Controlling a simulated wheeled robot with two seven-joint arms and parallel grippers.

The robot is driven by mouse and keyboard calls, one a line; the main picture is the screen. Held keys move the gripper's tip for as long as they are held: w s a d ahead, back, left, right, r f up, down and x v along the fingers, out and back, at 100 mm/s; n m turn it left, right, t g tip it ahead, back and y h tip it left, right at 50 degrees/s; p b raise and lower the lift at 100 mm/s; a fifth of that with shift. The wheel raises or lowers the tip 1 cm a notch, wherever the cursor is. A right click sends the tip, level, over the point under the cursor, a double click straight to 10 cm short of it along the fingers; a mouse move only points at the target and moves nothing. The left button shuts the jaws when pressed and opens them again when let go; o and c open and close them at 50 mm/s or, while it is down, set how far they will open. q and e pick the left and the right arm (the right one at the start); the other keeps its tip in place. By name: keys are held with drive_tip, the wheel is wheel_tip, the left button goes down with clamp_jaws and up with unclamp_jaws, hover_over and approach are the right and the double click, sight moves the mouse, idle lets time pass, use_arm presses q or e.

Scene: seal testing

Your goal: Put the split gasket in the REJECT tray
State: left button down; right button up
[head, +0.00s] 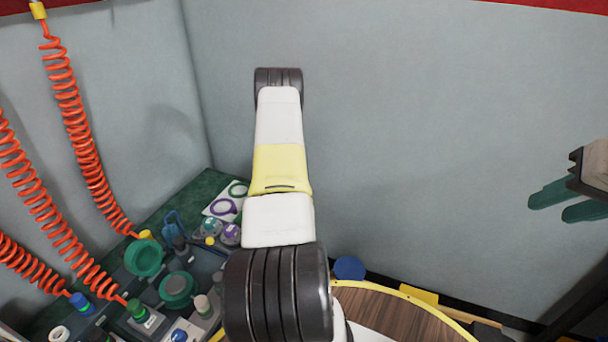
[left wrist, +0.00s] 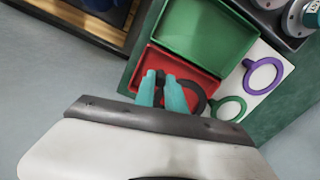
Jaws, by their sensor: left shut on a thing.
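In the left wrist view my left gripper (left wrist: 160,92) has its teal fingers shut on a dark ring, the gasket (left wrist: 197,103). The gasket is over the red tray (left wrist: 204,83); I cannot tell whether it touches the tray. The fingers hide part of the gasket, and a split in it cannot be made out. In the head view the arm in the middle hides this gripper and the red tray. My right gripper (head: 567,202) is at the right edge of the head view, its teal fingers apart and empty, away from the bench.
A green tray (left wrist: 205,30) adjoins the red one. A white card (left wrist: 262,75) beside them carries a purple ring (left wrist: 263,76) and a green ring (left wrist: 229,109). Orange coiled hoses (head: 80,130) hang at the left above crowded fixtures (head: 178,288). A round wooden top (head: 390,315) is at the front.

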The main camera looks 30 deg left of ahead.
use_arm(q)
drive_tip(key=shift+s+a+f, duration=0.1)
drive_tip(key=shift+a+f, duration=0.15)
drive_tip(key=shift+f, duration=0.9)
drive_tip(key=shift+s+a+f, duration=0.1)
drive_tip(key=shift+a+f, duration=0.2)
drive_tip(key=shift+f, duration=0.8)
drive_tip(key=shift+s+a+f, duration=0.1)
drive_tip(key=shift+a+f, duration=0.15)
drive_tip(key=shift+f, duration=0.9)
drive_tip(key=c, duration=1.3)
unclamp_jaws()
wheel_tip(320, 180, up, 8)
